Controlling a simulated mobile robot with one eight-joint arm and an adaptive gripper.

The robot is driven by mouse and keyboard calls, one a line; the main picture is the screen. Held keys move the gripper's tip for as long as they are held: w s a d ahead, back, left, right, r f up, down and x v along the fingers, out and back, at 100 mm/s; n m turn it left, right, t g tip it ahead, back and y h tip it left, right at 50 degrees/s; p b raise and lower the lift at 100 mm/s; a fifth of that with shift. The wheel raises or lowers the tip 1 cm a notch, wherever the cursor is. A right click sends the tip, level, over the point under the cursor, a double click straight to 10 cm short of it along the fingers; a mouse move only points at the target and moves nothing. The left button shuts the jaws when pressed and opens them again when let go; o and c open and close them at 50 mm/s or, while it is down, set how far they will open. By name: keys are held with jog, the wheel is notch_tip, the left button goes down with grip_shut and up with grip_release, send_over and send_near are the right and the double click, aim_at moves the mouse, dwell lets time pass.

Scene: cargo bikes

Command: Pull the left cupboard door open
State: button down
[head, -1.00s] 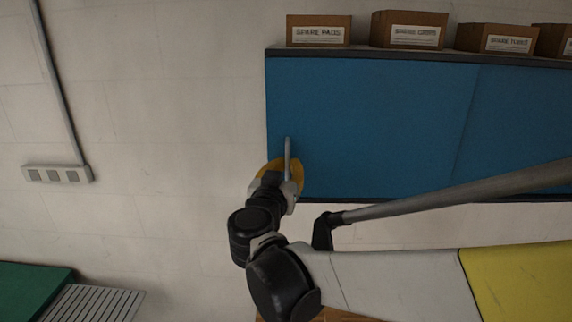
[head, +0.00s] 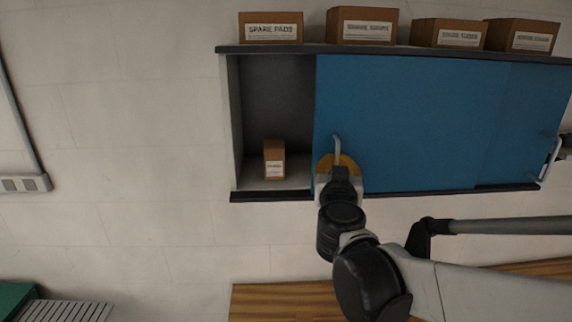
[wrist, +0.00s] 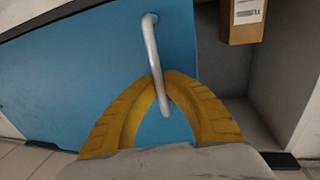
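The blue left cupboard door (head: 420,110) stands slid to the right, leaving the left end of the wall cupboard open. Its pale bar handle (head: 337,148) is near the door's left edge; it also shows in the wrist view (wrist: 152,50). My gripper (head: 337,160) is at this handle, its yellow fingers closed around the bar with the tips meeting at it in the wrist view (wrist: 167,76). The lower end of the handle shows between the fingers. The right door (head: 530,110) is partly overlapped by the left one.
A small labelled box (head: 274,158) stands inside the open compartment. Several cardboard boxes (head: 270,27) stand on the cupboard top (head: 225,49). Another handle (head: 551,160) is at the far right. A wooden surface (head: 285,300) lies below; bare wall is to the left.

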jog(key=d, duration=0.7)
jog(key=shift+s+d, duration=0.15)
jog(key=shift+d, duration=0.15)
jog(key=c, duration=1.5)
grip_release()
send_near(366, 155)
jog(key=v, duration=0.5)
jog(key=shift+s+a+r, duration=0.1)
jog(key=shift+s+a, duration=0.05)
jog(key=shift+s, duration=0.15)
